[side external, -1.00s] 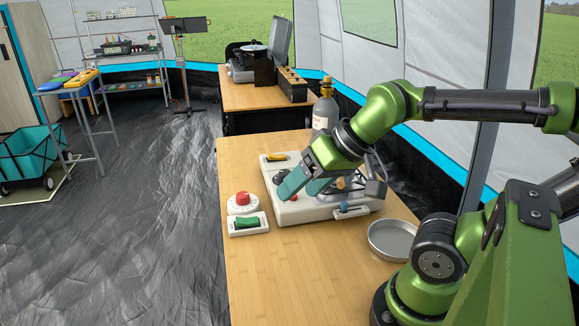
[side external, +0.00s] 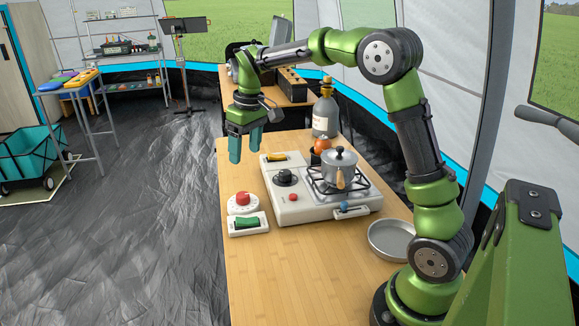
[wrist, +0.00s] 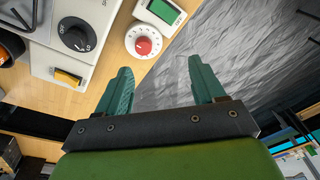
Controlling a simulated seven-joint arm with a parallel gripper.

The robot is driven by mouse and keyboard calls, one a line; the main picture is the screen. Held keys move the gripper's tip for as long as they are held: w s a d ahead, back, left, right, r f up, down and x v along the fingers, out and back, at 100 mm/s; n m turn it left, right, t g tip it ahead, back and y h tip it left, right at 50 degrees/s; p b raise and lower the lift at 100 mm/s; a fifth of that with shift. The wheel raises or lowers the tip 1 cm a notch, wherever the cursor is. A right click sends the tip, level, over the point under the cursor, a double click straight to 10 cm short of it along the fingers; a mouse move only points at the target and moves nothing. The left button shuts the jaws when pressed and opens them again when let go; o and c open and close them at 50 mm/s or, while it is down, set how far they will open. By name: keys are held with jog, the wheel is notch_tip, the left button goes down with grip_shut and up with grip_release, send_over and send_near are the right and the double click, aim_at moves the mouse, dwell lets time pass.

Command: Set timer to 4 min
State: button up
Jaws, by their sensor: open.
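The timer is likely the round white dial with a red knob (side external: 242,201) at the left edge of the wooden table. My gripper (side external: 247,158) is open and empty, pointing down above the table's left edge, behind and higher than the dial. In the wrist view its teal fingers (wrist: 160,78) are apart with nothing between them.
A white stove unit (side external: 318,209) with a black knob (side external: 284,177) and yellow switch stands right of the dial. A silver pot (side external: 339,166) sits on its burner. A bottle (side external: 325,117) stands behind, a metal bowl (side external: 391,239) at right. The front table is clear.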

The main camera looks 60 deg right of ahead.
aim_at(242, 194)
jog(key=w+d+f+n+g, duration=0.1)
jog(key=w+d+n+g, duration=0.1)
jog(key=w+d+n, duration=0.4)
jog(key=shift+n, duration=0.4)
jog(key=f, duration=0.5)
jog(key=a+f, duration=0.1)
jog(key=f, duration=0.5)
jog(key=a+f, duration=0.1)
jog(key=f, duration=0.4)
jog(key=shift+s+a+f, duration=0.1)
jog(key=shift+s+f, duration=0.05)
jog(key=shift+c, duration=0.2)
jog(key=c, duration=1)
